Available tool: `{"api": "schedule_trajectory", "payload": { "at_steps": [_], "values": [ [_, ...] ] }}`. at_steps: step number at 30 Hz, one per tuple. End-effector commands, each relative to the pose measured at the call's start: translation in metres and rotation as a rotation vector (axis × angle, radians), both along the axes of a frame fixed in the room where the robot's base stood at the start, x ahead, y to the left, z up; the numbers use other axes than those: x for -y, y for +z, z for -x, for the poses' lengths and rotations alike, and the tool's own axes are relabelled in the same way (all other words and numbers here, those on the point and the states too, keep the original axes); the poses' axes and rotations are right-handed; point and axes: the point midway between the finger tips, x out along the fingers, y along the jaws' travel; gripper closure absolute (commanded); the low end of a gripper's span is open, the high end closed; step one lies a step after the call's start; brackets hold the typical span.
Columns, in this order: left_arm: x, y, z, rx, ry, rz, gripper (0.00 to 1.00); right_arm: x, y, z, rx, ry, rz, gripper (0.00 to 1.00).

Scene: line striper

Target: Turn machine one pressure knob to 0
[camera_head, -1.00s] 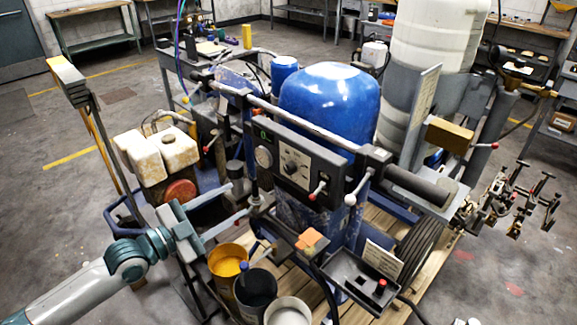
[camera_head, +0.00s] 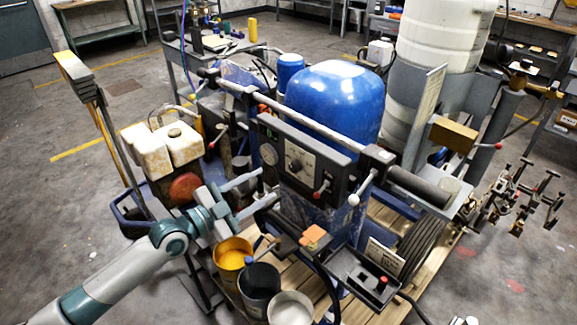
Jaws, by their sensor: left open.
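The line striper's dark control panel (camera_head: 327,180) faces me below the blue tank. A dark pressure knob (camera_head: 296,166) sits on a pale dial plate in the middle of the panel. Its exact pointer setting is too small to read. A round gauge (camera_head: 269,154) is to the left of the knob. My left gripper (camera_head: 266,188) is open and empty, with its two fingers pointing right. It appears just left of and below the knob, apart from it. My right gripper is not in view.
A long handlebar (camera_head: 300,129) crosses above the panel. Red-tipped and white-tipped levers (camera_head: 352,200) stick out below it. A yellow paint bucket (camera_head: 232,256) and a dark bucket (camera_head: 258,288) stand below my left gripper. A white jug unit (camera_head: 183,145) is at left.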

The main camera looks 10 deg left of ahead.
Motion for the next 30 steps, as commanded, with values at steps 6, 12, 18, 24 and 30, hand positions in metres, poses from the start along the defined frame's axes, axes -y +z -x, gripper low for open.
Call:
{"api": "schedule_trajectory", "payload": {
  "at_steps": [6, 12, 18, 24, 30],
  "values": [
    [0.024, 0.004, -0.033, 0.001, -0.001, 0.003, 0.55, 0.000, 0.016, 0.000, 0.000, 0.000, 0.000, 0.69],
    [0.044, 0.003, -0.060, -0.001, -0.001, 0.002, 0.55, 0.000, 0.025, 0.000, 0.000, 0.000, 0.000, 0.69],
    [0.056, 0.001, -0.076, 0.000, -0.001, 0.001, 0.55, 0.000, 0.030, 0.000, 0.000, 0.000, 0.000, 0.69],
    [0.060, 0.000, -0.082, 0.000, -0.001, 0.000, 0.55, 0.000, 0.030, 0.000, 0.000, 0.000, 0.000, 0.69],
    [0.060, 0.000, -0.081, 0.000, -0.001, 0.000, 0.55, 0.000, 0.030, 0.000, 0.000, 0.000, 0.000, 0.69]
  ]
}}
